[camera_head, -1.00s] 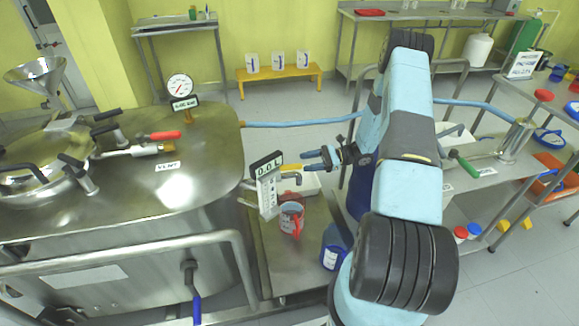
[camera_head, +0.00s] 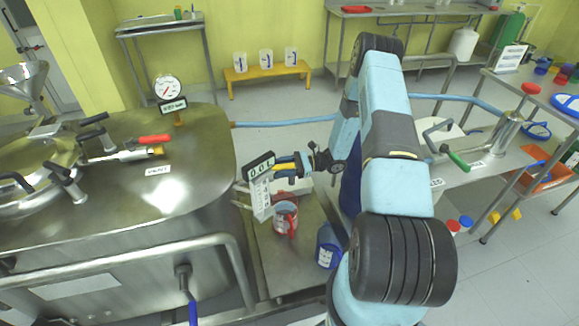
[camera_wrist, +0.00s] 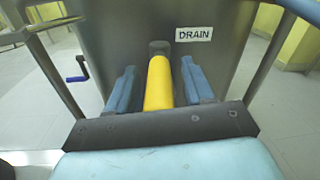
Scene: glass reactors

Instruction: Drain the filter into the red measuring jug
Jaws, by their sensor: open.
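The yellow drain handle (camera_wrist: 158,84) lies between my gripper's two blue fingers in the wrist view, with a gap to the finger on each side. My gripper (camera_wrist: 158,72) is open around it; in the head view my gripper (camera_head: 279,168) is beside the display. The measuring jug (camera_head: 284,213), pale with red markings and a red handle, stands upright on the steel shelf below the display and outlet. The steel filter vessel (camera_head: 150,200) fills the left. A white DRAIN label (camera_wrist: 194,34) is on its wall. The outlet itself is hidden behind the display.
A display (camera_head: 259,166) appears to read 0.0 L above the jug. A blue container (camera_head: 327,250) stands right of the jug. A steel rail (camera_head: 120,258) runs in front of the vessel. A blue-handled crank (camera_wrist: 78,72) is left in the wrist view.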

